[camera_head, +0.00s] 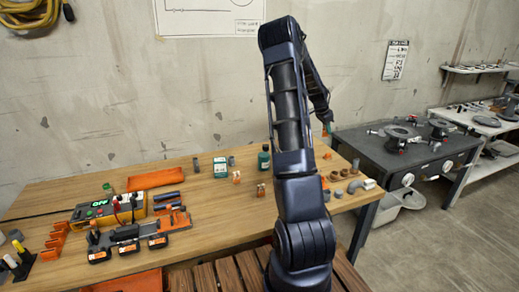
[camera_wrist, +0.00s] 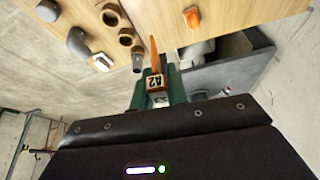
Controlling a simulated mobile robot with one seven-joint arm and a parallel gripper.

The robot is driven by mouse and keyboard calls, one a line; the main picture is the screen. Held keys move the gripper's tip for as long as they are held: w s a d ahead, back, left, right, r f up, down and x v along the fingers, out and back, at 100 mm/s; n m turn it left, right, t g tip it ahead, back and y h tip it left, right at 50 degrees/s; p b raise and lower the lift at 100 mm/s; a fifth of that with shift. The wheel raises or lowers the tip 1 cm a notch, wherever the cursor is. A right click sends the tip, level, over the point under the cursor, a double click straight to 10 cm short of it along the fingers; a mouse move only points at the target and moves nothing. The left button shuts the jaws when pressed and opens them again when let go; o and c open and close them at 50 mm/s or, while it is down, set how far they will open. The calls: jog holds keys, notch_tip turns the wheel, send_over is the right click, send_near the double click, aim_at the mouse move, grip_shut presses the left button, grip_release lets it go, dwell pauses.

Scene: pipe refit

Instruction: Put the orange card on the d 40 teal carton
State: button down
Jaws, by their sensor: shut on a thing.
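My gripper (camera_wrist: 158,86), with dark green fingers, is shut in the wrist view on a small tan block marked A2. A thin upright orange piece, which looks like the orange card (camera_wrist: 154,54), rises from between the fingers. In the head view my arm reaches out over the table's far right end, and the gripper (camera_head: 329,128) is small there. A white and teal carton (camera_head: 221,167) stands at the back middle of the table, left of my arm; its lettering is too small to read. The gripper is well away from it.
A dark green bottle (camera_head: 264,158) and small orange-and-tan stands (camera_head: 236,177) are near the carton. Pipe fittings (camera_head: 338,192) sit at the table's right end. A power supply (camera_head: 110,207) and an orange tray (camera_head: 155,179) are at left. A dark workbench (camera_head: 380,150) stands beyond.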

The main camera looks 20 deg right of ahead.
jog(key=w+a+r+n+t, duration=0.15)
jog(key=w+a, duration=0.25)
jog(key=a, duration=0.4)
jog(key=w+a+r+n, duration=0.2)
jog(key=w+a, duration=0.2)
jog(key=a, duration=0.5)
jog(key=w+a+r+n+t, duration=0.1)
jog(key=w+a+n, duration=0.1)
jog(key=w+a, duration=0.45)
jog(key=a+r+n+t+y, duration=0.1)
jog(key=a+r+n, duration=0.15)
jog(key=a, duration=1.25)
jog(key=a+r+n, duration=0.2)
jog(key=a+r, duration=0.1)
jog(key=a, duration=1.3)
send_over(220, 159)
notch_tip(220, 159, down, 20)
jog(key=shift+d+r, duration=0.1)
jog(key=c, duration=1.7)
grip_release()
jog(key=shift+f, duration=0.2)
jog(key=shift+c, duration=0.2)
jog(key=o, duration=0.4)
jog(key=shift+c, duration=0.2)
jog(key=shift+r, duration=0.15)
